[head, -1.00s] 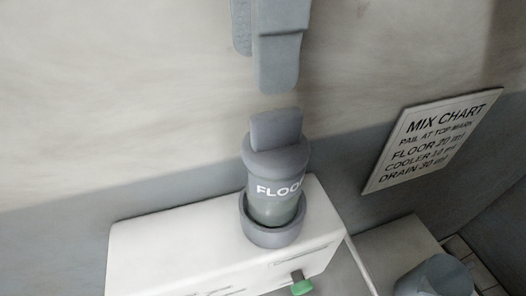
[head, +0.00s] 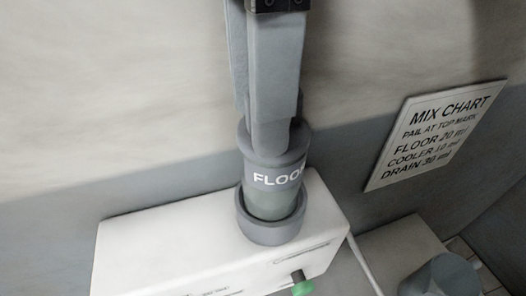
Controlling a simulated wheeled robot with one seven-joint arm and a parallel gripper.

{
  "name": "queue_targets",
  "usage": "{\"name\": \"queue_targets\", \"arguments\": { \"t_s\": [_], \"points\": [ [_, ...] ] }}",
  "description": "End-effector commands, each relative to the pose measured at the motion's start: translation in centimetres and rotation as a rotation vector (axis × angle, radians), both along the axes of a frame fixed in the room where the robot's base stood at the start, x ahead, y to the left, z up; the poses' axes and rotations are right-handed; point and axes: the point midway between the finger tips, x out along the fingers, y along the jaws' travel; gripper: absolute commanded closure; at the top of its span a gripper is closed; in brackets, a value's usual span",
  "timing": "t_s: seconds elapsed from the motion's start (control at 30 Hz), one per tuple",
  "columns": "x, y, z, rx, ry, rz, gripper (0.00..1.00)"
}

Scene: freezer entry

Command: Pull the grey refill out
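The grey refill (head: 274,178) stands upright in a grey ring socket (head: 272,227) on top of a white dispenser box. Its label reads FLOOR, partly cut off at the right. My gripper (head: 275,130) comes down from above, with its fingers around the tab on top of the refill. The near finger hides most of the tab; only a little shows to the right. I cannot see whether the fingers press on the tab or stand apart from it.
The white dispenser box (head: 150,245) has a green-tipped lever (head: 303,287) on its front. A mix chart sign (head: 435,137) is on the wall at the right. A grey cylinder (head: 440,280) stands at the lower right. The wall is close behind the refill.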

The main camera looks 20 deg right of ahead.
Motion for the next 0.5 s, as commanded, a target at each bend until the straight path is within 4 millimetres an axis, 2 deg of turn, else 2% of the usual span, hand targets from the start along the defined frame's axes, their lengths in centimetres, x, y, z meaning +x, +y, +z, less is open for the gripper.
{"name": "queue_targets", "arguments": {
  "t_s": [0.03,0.2,0.23,0.5],
  "points": [
    [0.0,0.0,0.01,0.0,0.0,0.0,0.64],
    [0.0,0.0,0.02,0.0,0.0,0.0,0.97],
    [0.0,0.0,0.02,0.0,0.0,0.0,1.0],
    [0.0,0.0,0.06,0.0,0.0,0.0,1.0]
  ]
}}
